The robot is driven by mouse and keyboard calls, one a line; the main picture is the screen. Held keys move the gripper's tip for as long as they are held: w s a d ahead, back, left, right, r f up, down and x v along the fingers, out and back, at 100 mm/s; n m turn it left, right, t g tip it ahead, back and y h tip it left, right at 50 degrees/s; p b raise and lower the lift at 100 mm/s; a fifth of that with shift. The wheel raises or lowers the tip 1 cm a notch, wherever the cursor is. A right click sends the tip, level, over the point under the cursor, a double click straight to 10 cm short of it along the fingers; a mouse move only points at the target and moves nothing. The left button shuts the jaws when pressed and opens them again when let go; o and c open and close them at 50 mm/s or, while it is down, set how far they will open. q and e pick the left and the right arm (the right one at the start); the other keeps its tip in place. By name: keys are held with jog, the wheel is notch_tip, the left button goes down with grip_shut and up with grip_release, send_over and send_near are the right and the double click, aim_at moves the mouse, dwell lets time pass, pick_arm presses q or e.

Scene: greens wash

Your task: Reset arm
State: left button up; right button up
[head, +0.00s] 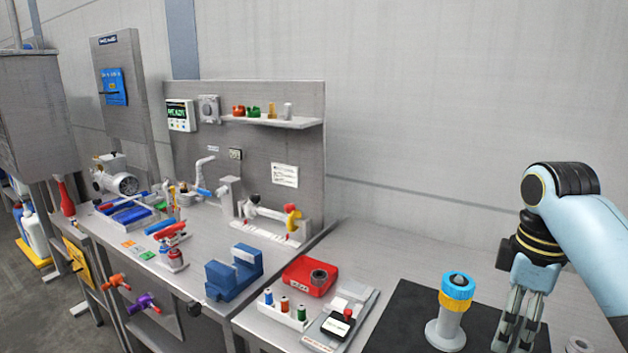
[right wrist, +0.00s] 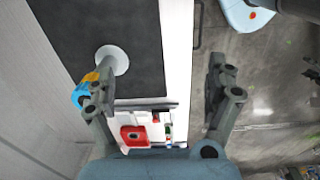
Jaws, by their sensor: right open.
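My right arm comes in from the right in the head view, and its gripper (head: 518,318) points down over the black mat (head: 402,318). In the right wrist view the jaws (right wrist: 160,85) are apart with nothing between them; the mat (right wrist: 130,30) and the table edge lie below. A grey post with a blue and yellow top (head: 457,292) stands upright to the left of the gripper. It also shows in the right wrist view (right wrist: 112,60), beside the left finger, which partly overlaps its top. My left gripper is not in view.
A red box (head: 309,276), a white rack with small bottles (head: 284,311) and a grey device with a red knob (head: 340,324) stand left of the mat. A blue block (head: 234,272) sits further left. The table behind the mat is clear.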

jog(key=s+a+f+m+t, duration=0.15)
jog(key=s+f+m, duration=0.35)
jog(key=s, duration=0.6)
jog(key=s+a+r+m+t, duration=0.1)
jog(key=s+r+m, duration=0.1)
jog(key=s, duration=0.4)
jog(key=s+a+r+m+t, duration=0.1)
jog(key=s+r+m, duration=0.15)
jog(key=s, duration=0.45)
notch_tip(320, 180, down, 39)
jog(key=s+d+g+b, duration=0.2)
jog(key=d+b, duration=0.1)
jog(key=b, duration=1)
pick_arm(q)
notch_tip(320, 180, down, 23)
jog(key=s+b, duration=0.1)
jog(key=b, duration=0.8)
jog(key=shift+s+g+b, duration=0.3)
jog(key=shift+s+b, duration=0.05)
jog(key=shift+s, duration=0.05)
pick_arm(e)
jog(key=s+f, duration=0.9)
jog(key=f, duration=0.4)
jog(key=s+f+m, duration=0.1)
jog(key=s+f, duration=0.8)
jog(key=f, duration=0.4)
jog(key=shift+s+d+f+g+h, duration=0.25)
jog(key=shift+d+f+g+h, duration=0.05)
jog(key=shift+d+g, duration=0.15)
